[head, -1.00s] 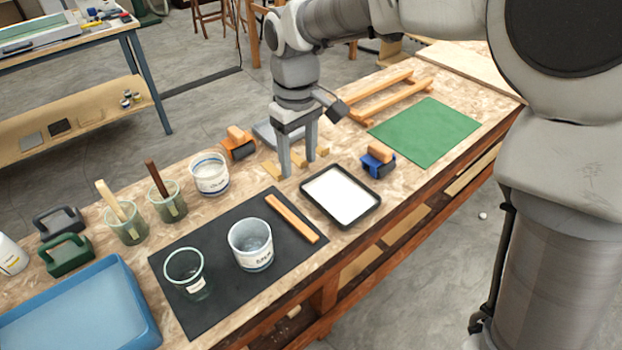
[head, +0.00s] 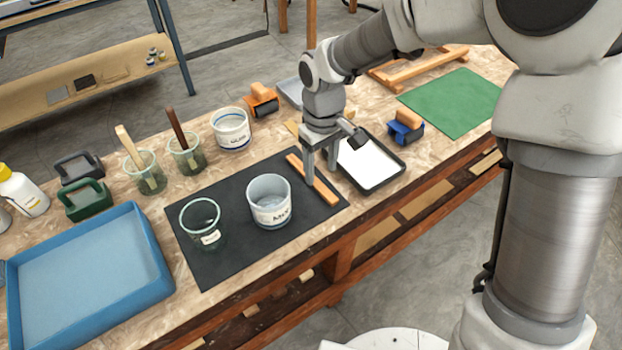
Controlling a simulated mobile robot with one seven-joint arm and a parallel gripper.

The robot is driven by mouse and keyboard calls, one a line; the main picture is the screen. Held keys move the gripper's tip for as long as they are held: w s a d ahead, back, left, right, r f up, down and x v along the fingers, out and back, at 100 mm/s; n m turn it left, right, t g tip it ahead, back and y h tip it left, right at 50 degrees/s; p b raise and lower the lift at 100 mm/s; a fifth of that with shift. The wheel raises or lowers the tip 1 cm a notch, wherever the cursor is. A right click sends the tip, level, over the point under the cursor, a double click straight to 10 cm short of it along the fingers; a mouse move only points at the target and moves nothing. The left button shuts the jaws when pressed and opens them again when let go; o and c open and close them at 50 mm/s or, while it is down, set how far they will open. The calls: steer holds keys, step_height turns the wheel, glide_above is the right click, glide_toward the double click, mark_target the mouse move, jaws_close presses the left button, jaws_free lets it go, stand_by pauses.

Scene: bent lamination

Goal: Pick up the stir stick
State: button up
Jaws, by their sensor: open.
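The stir stick (head: 326,193), a flat light-wood strip, lies on the black mat (head: 225,265) to the right of the labelled white cup (head: 270,203). My gripper (head: 320,174) points down over the stick's middle. Its fingers are apart, one toward each side of the stick, with nothing held between them. The near finger hides part of the stick. Whether the fingertips touch the mat or the stick cannot be told.
A black tray with a white inside (head: 372,165) stands close to the right of my gripper. A clear glass cup (head: 200,222) stands left on the mat. Two cups (head: 146,172) (head: 186,155) holding upright handles and a blue tray (head: 85,270) are further left.

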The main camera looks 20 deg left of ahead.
mark_target(320, 186)
steer(key=f, duration=0.3)
steer(key=shift+s+f+b, duration=0.2)
steer(key=shift+f+b, duration=0.1)
steer(key=shift+f, duration=0.05)
jaws_close()
